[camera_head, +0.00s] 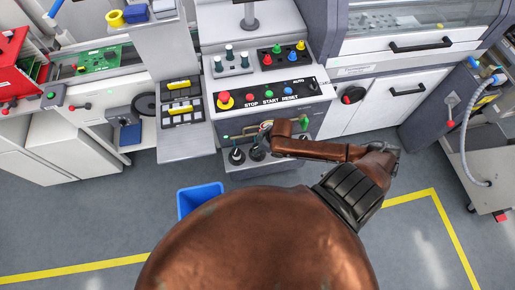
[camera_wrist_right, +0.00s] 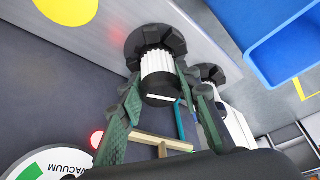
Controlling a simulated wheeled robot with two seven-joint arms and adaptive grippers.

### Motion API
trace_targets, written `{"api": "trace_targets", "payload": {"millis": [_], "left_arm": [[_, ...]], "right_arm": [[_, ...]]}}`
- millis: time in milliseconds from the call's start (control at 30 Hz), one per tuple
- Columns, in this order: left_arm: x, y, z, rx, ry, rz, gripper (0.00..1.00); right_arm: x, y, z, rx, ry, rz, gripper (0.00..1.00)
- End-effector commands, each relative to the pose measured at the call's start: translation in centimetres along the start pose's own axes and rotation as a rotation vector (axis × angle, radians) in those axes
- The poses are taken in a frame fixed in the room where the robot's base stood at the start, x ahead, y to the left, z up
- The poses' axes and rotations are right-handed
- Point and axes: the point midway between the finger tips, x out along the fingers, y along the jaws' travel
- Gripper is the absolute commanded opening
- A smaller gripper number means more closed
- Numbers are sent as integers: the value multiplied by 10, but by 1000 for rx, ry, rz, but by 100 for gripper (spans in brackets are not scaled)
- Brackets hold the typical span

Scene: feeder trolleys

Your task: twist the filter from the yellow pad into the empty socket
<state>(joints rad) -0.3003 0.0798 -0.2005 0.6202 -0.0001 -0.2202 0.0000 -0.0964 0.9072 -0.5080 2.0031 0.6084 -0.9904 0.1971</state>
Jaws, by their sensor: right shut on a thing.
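The filter (camera_wrist_right: 157,65) has a white pleated body and a dark end cap. It is between the fingertips of my right gripper (camera_wrist_right: 158,78), which is shut on it, and it lines up with a black knobbed ring (camera_wrist_right: 154,41) on a grey surface. I cannot tell whether it is fully seated there. The yellow pad (camera_wrist_right: 68,8) is a bare round disc at the top left of the wrist view. In the head view my right gripper (camera_head: 268,135) is at the low shelf under the control panel, partly hidden by its own arm. My left gripper is out of view.
A second black knobbed ring (camera_wrist_right: 210,73) with a pale body is close beside the right finger. A blue bin (camera_head: 199,199) stands on the floor below the shelf. A vacuum gauge (camera_wrist_right: 52,163) is low left in the wrist view. The control panel (camera_head: 268,100) overhangs the shelf.

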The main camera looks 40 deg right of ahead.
Motion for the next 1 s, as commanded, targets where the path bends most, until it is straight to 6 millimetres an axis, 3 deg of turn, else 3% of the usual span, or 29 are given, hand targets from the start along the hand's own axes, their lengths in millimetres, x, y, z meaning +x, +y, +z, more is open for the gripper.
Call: {"api": "trace_targets", "payload": {"millis": [300,600,1000], "left_arm": [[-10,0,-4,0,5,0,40],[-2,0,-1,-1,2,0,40],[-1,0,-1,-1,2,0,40]], "right_arm": [[-3,4,-4,-211,4,-80,6],[1,2,-4,-517,5,-211,6],[0,0,-3,-567,6,-234,6]]}}
